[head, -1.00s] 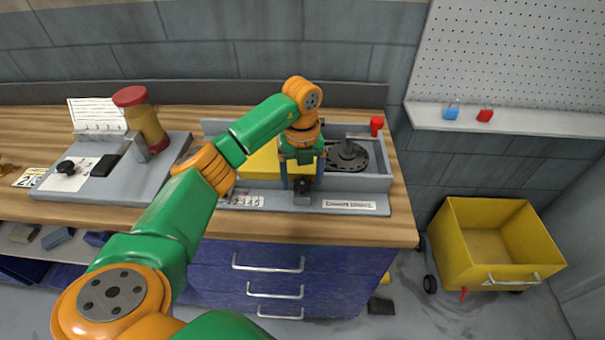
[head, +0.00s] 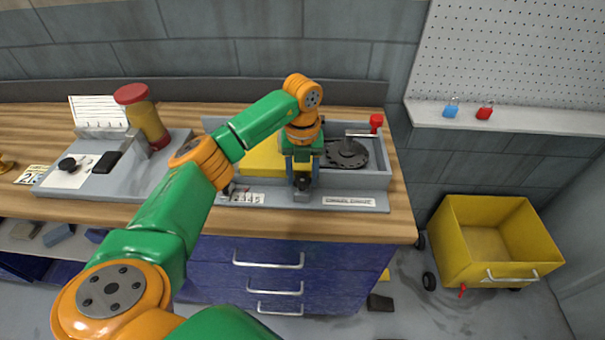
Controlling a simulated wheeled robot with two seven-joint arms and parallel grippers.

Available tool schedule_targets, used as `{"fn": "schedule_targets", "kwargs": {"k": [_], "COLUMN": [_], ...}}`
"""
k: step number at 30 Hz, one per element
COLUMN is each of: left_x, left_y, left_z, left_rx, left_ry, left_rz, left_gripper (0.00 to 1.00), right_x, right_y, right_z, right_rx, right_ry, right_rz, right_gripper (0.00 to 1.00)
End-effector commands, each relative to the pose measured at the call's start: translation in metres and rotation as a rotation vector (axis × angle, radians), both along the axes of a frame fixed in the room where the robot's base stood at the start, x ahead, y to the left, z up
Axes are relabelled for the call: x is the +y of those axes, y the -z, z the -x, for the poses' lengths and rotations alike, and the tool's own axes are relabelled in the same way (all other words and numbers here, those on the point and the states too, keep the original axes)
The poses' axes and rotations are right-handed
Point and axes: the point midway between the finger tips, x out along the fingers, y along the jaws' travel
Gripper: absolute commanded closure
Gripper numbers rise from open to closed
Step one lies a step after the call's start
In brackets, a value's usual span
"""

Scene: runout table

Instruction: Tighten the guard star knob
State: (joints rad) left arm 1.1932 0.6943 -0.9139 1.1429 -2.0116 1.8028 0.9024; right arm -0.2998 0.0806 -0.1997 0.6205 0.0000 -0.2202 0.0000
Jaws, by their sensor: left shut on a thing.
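The dark star knob (head: 302,182) sits at the front edge of the grey machine, in front of the yellow guard (head: 258,160). My left gripper (head: 302,177) points down at it, shut on the knob. The fingers hide part of the knob, and its lobes are too small to make out. My left arm reaches across the front of the bench from the lower left. My right gripper is not in view.
A dark round disc (head: 347,154) and a red-knobbed crank (head: 376,121) lie right of the guard. A grey plate (head: 105,182) with a red-lidded jar (head: 143,117) stands left. A yellow cart (head: 450,240) is on the floor at right.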

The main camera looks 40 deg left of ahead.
Motion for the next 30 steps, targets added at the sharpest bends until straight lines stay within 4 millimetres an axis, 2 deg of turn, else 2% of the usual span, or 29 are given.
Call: {"fn": "schedule_targets", "kwargs": {"k": [15,30], "left_x": [0.0003,0.0], "left_y": [-0.0013,-0.001], "left_z": [-0.001,-0.0007], "left_rx": [-0.004,-0.003], "left_ry": [0.307,0.369], "left_rz": [-0.002,-0.001], "left_gripper": [1.0,1.0], "right_x": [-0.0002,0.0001], "right_y": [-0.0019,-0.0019], "right_z": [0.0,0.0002], "right_rx": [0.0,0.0], "right_ry": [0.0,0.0], "right_rz": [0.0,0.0], "right_gripper": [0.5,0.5]}}
